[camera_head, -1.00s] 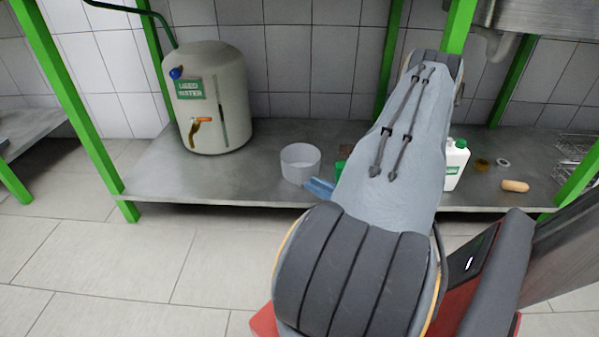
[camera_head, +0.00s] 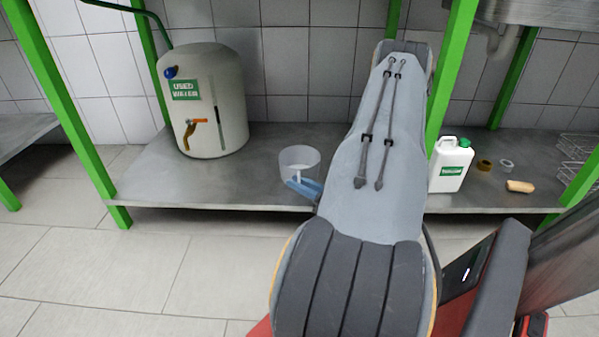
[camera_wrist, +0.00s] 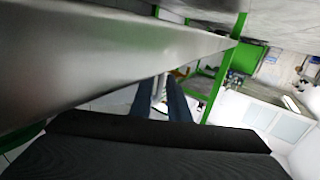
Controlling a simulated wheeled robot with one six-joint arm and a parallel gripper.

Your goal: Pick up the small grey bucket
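The small grey bucket (camera_head: 314,160) stands upright on the metal lower shelf in the head view, right of the big tank. My gripper (camera_head: 303,188) shows as blue fingers at the bucket's lower front, partly hidden by my arm. They overlap the bucket in the picture; whether they touch it I cannot tell. In the wrist view my gripper (camera_wrist: 158,88) has its two dark blue fingers apart, with a pale shape between them that I cannot identify. The bucket is not clearly seen there.
A beige tank (camera_head: 222,110) labelled used water stands left on the shelf (camera_head: 170,190). A white bottle (camera_head: 450,168), small rings and a tan piece (camera_head: 520,186) lie right. Green posts (camera_head: 62,100) frame the shelf. A metal surface (camera_wrist: 90,60) fills the upper-left wrist view.

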